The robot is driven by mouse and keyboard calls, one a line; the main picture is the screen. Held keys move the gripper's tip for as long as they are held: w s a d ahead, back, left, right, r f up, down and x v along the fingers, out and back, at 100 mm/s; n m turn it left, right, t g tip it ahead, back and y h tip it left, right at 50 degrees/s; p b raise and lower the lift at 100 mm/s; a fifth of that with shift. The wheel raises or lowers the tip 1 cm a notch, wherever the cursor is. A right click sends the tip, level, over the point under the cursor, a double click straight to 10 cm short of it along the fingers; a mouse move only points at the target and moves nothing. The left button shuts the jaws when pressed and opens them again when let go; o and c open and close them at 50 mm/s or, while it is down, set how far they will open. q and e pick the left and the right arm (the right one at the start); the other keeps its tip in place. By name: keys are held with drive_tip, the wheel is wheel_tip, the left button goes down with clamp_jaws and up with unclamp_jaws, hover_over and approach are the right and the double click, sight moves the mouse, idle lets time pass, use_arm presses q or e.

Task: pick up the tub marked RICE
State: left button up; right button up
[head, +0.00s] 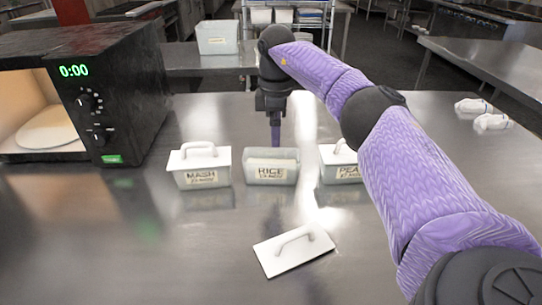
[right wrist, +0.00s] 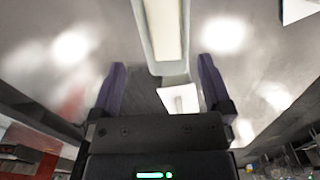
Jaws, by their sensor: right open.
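The tub marked RICE (head: 270,174) is a grey, see-through, lidless tub with pale contents, upright on the steel table between two lidded tubs. My right gripper (head: 275,141) points down at the tub's far rim; I cannot tell whether it is above or behind it. In the right wrist view, its purple fingers (right wrist: 163,88) are wide apart with nothing held. The tub (right wrist: 145,35) shows beyond them, partly cut off by the frame. My left gripper is not in view.
A white handled lid (head: 293,252) lies on the table in front. The MASH tub (head: 199,160) stands left and the PEA-labelled tub (head: 338,160) right, partly hidden by my arm. A black microwave (head: 135,90) stands open at left. White objects (head: 490,122) lie far right.

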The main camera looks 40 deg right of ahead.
sight(272, 167)
wheel_tip(272, 167, down, 10)
drive_tip(key=b, duration=0.4)
drive_tip(key=shift+s+a+r, duration=0.1)
drive_tip(key=shift+s+r, duration=0.05)
drive_tip(key=shift+r, duration=0.1)
drive_tip(key=shift+f, duration=0.3)
drive_tip(key=shift+r, duration=0.15)
drive_tip(key=c, duration=1)
drive_tip(key=shift+c, duration=1.1)
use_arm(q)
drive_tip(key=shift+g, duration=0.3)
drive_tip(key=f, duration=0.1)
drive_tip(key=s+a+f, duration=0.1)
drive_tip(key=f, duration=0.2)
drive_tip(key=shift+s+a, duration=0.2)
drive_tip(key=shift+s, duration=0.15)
